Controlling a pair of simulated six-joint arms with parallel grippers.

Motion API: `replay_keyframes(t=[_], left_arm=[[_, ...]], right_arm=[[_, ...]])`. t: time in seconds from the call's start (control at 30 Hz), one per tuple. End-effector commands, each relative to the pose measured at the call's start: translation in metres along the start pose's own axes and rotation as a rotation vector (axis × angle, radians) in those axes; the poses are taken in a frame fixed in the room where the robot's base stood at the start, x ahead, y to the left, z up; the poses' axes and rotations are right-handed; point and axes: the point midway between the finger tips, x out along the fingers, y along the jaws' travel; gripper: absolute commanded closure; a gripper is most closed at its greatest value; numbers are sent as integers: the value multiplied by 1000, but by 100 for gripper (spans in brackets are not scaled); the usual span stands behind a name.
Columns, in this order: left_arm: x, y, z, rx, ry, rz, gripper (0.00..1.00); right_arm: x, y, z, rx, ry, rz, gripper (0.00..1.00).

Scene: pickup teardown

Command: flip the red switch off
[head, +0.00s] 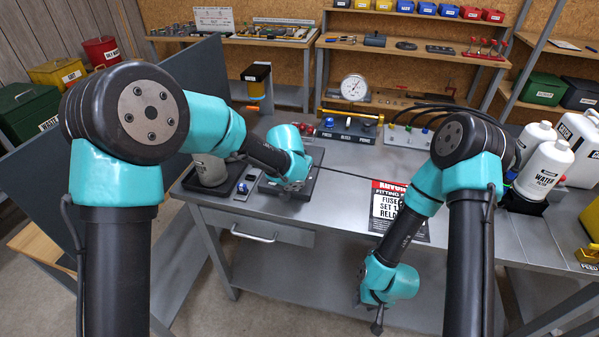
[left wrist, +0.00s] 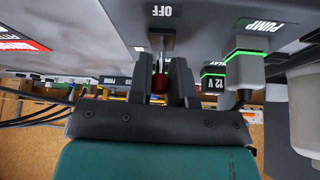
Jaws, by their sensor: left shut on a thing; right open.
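The red switch (left wrist: 160,83) shows in the left wrist view as a red knob on a short metal stem, below the OFF label (left wrist: 163,11) on a grey panel. My left gripper (left wrist: 160,76) has its two dark fingers on either side of the knob and is shut on it. In the head view my left gripper (head: 291,187) is down at the dark box on the left of the bench, and it hides the switch there. I cannot tell the lever's exact tilt. My right gripper (head: 376,318) is open and empty, hanging in front of the bench edge.
A plug block (left wrist: 245,65) with green-lit edges and a PUMP label stands beside the switch. The bench middle is mostly clear.

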Motion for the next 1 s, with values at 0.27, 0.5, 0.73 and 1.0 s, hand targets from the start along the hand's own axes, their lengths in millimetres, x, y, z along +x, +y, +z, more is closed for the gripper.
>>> replay_keyframes(t=[0.27,0.5,0.73,1.0], left_arm=[[0,-3,2,-7,-4,-5,100],[0,-2,2,-4,-4,-3,63],[0,0,2,-2,-3,-1,60],[-12,0,1,-1,0,0,60]], right_arm=[[0,0,0,0,0,0,57],[0,0,0,0,0,0,57],[0,0,0,0,0,0,57],[0,0,0,0,0,0,57]])
